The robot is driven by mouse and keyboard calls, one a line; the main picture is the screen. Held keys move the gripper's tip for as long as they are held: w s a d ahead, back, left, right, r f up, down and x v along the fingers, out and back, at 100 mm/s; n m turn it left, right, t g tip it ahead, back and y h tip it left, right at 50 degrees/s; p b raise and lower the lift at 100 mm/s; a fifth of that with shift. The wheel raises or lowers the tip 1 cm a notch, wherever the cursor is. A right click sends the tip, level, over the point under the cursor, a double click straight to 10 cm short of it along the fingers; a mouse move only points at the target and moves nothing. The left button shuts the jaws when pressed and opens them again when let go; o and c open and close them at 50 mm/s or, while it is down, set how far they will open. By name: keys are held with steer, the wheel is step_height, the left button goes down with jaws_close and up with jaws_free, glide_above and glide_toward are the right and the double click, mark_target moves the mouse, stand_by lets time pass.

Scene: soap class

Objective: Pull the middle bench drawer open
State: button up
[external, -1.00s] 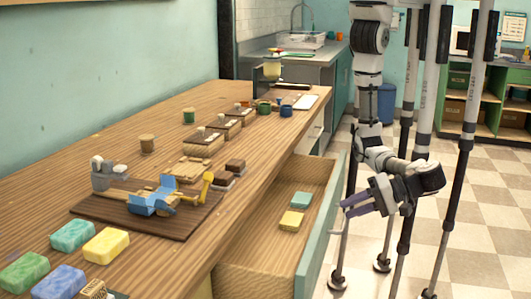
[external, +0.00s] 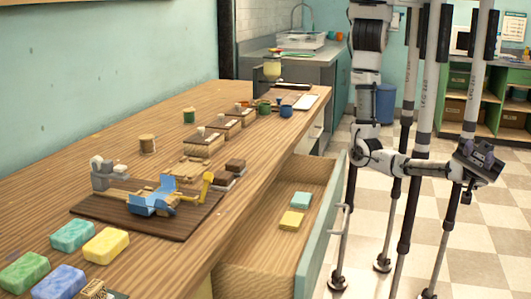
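A wooden bench drawer (external: 255,277) with a pale green front (external: 322,235) stands pulled out from the bench (external: 262,196). Its metal handle (external: 339,222) is on the outer face, with nothing holding it. A teal soap bar (external: 301,199) and a yellow soap bar (external: 291,220) lie inside on the drawer floor. Whether this is the middle drawer is hard to tell, as the bench front is mostly hidden. My gripper (external: 476,166) is off to the right, well apart from the handle and above the tiled floor. Its fingers are not clear enough to judge.
On the bench top are a dark board (external: 110,209) with a blue and yellow device, several soap bars (external: 106,245), small boxes and cups. A sink counter (external: 300,62) stands behind. Checkered floor (external: 470,240) right of the drawer is clear apart from my own supports.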

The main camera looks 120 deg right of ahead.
steer(key=s+a+r+n+g+y, duration=0.5)
steer(key=s+r+n+g+y, duration=0.4)
steer(key=n+y, duration=0.55)
steer(key=s+a+r+n+g+y, duration=0.15)
steer(key=s+r+n+g, duration=0.3)
steer(key=n+g, duration=1.1)
steer(key=n+t+h+b, duration=0.4)
steer(key=n+h, duration=0.2)
steer(key=h, duration=2.3)
glide_toward(345, 217)
steer(key=x, duration=0.7)
steer(key=shift+f, duration=0.35)
